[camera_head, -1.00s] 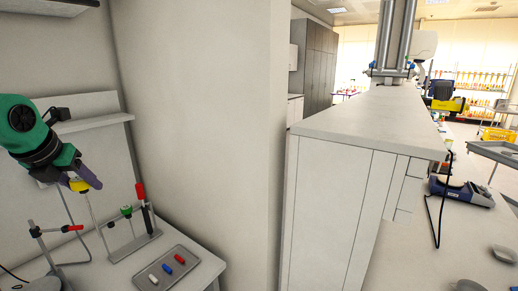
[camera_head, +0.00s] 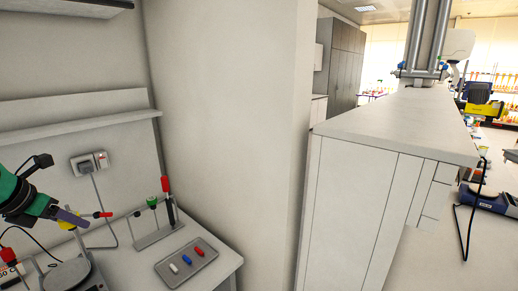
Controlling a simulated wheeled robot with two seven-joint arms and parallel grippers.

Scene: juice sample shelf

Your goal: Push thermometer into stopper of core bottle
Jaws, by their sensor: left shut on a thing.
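I cannot make out a stopper or be sure which thing is the core bottle. A small green-topped item (camera_head: 152,202) stands in a metal stand, right of the gripper and apart from it. My right gripper is not in view.
A red-handled tool (camera_head: 167,186) stands upright in the stand (camera_head: 158,237). A red-tipped clamp (camera_head: 102,214) is close to the gripper. A wall shelf (camera_head: 75,128) and socket (camera_head: 90,163) are behind. A pillar bounds the bench.

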